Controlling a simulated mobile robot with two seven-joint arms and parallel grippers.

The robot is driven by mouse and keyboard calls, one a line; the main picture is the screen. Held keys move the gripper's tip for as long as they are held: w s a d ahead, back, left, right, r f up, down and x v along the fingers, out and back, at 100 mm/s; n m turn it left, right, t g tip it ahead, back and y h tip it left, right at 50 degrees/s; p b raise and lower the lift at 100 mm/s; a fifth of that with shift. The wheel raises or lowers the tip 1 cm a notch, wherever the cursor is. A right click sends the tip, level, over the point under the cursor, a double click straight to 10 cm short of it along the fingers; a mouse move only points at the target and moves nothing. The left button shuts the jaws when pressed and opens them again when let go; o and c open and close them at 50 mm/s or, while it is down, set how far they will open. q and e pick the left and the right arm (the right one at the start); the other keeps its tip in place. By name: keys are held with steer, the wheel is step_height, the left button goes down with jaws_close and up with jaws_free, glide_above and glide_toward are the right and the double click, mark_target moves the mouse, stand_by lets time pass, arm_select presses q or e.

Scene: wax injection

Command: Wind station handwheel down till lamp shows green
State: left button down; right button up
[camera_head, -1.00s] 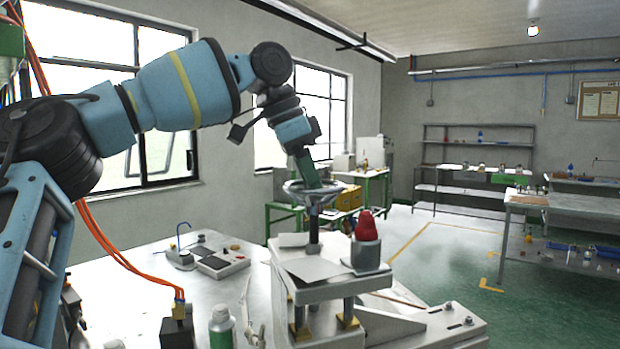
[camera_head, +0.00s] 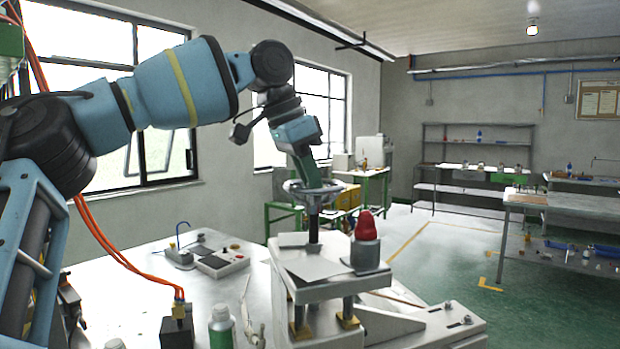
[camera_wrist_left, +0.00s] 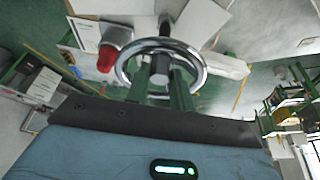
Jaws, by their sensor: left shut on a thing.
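The station handwheel (camera_head: 314,190) is a grey metal ring on an upright dark spindle above the press station (camera_head: 325,287). It also shows in the left wrist view as a shiny ring (camera_wrist_left: 127,67) with a hub. My left gripper (camera_head: 308,184) comes down on the wheel from above and is shut on it. In the left wrist view its two green fingers (camera_wrist_left: 168,88) reach over the ring near the hub; the exact contact is hard to see. The lamp (camera_head: 365,226) has a red dome on a grey base, right of the spindle. My right gripper is out of view.
A control box with buttons (camera_head: 220,262) and a green-and-white bottle (camera_head: 221,328) stand on the bench to the left. Orange cables run down to a dark block (camera_head: 177,328). A workbench (camera_head: 570,207) stands far right; the floor between is open.

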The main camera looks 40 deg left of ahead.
arm_select(q)
steer(key=n+y, duration=0.1)
steer(key=n, duration=0.2)
steer(key=shift+d+r+n+t, duration=0.1)
steer(key=shift+n+t, duration=0.2)
steer(key=n+y, duration=0.1)
steer(key=n, duration=0.1)
steer(key=shift+d+n, duration=0.1)
steer(key=shift+n, duration=0.3)
steer(key=n+y, duration=0.1)
steer(key=n, duration=0.1)
steer(key=n+y, duration=0.1)
steer(key=n, duration=0.2)
steer(key=shift+d+n+g+y, duration=0.1)
steer(key=shift+n+g+y, duration=0.2)
steer(key=shift+g, duration=0.1)
steer(key=shift+n, duration=0.6)
steer(key=c, duration=1.2)
jaws_free()
